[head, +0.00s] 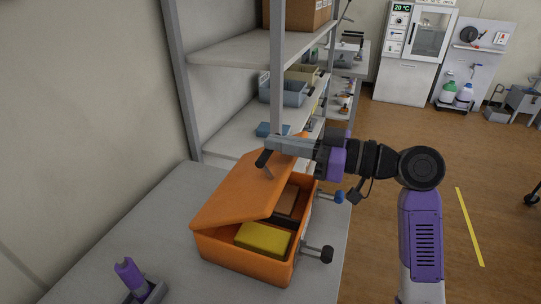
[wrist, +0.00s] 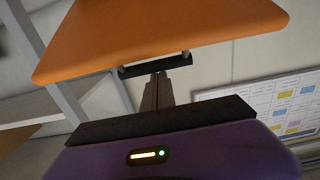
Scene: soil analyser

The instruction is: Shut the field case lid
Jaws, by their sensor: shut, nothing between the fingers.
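The orange field case (head: 220,251) stands on the grey bench top, with its lid (head: 234,192) partly raised and tilted over the case. Its open side faces right and shows a yellow block (head: 263,238) and a brown item (head: 286,200) inside. My gripper (head: 268,150) is shut and empty, at the lid's raised edge near a black handle (head: 263,158). In the wrist view, the lid (wrist: 160,30) fills the top, and the black handle bar (wrist: 155,65) lies just past my closed fingertips (wrist: 158,76). I cannot tell whether they touch.
A grey shelf unit (head: 230,48) with bins stands behind the case, its post close to my gripper. A purple-handled tool (head: 130,275) stands on the bench at front left. Knobs (head: 326,254) stick out at the case's right. The floor at right is open.

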